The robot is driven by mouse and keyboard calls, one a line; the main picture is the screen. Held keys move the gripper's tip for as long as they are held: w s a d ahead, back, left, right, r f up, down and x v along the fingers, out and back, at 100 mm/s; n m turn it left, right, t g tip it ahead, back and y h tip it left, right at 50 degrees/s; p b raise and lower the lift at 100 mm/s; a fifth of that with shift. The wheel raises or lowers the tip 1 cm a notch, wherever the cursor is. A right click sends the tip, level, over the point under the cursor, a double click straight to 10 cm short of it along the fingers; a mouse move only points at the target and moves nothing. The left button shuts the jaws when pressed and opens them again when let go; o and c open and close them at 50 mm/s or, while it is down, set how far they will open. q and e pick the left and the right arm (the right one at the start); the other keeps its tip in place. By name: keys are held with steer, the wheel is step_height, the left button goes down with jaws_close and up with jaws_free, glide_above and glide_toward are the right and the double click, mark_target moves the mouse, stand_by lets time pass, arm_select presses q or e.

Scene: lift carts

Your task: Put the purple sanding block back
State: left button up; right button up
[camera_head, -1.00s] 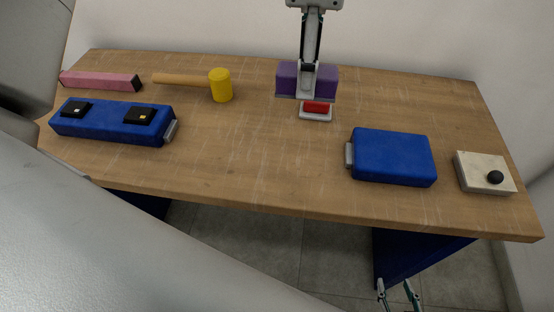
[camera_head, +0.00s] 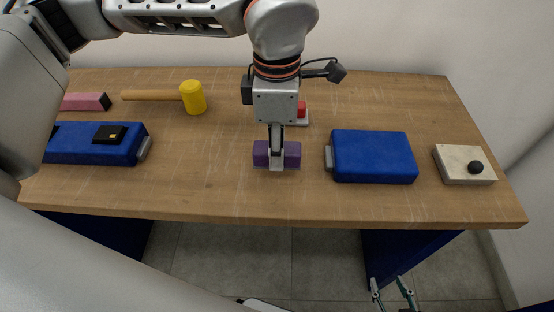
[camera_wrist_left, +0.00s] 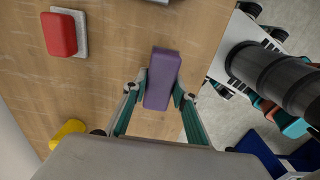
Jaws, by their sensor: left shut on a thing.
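The purple sanding block (camera_head: 262,153) is held by my left gripper (camera_head: 276,160) over the front middle of the wooden table, left of the blue case. The left wrist view shows the block (camera_wrist_left: 163,75) between the two fingertips (camera_wrist_left: 159,92), one on each side, with its long side pointing away from the palm. Whether its underside touches the table I cannot tell. My right gripper (camera_head: 389,282) is low at the bottom of the head view, in front of the table, its two fingers apart and empty.
On the wooden table (camera_head: 220,190) are a yellow mallet (camera_head: 193,97), a pink bar (camera_head: 84,102), a long blue case (camera_head: 75,147), a red block on a pale base (camera_head: 302,110), a blue case (camera_head: 374,157) and a pale box with a black knob (camera_head: 452,162). Bare tabletop surrounds the purple block.

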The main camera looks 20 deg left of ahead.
arm_select(q)
steer(key=shift+f, duration=2)
steer(key=shift+f, duration=0.15)
steer(key=o, duration=1.1)
steer(key=shift+c, duration=0.2)
step_height(320, 180, up, 12)
steer(key=shift+r, duration=0.15)
steer(key=shift+s, duration=0.1)
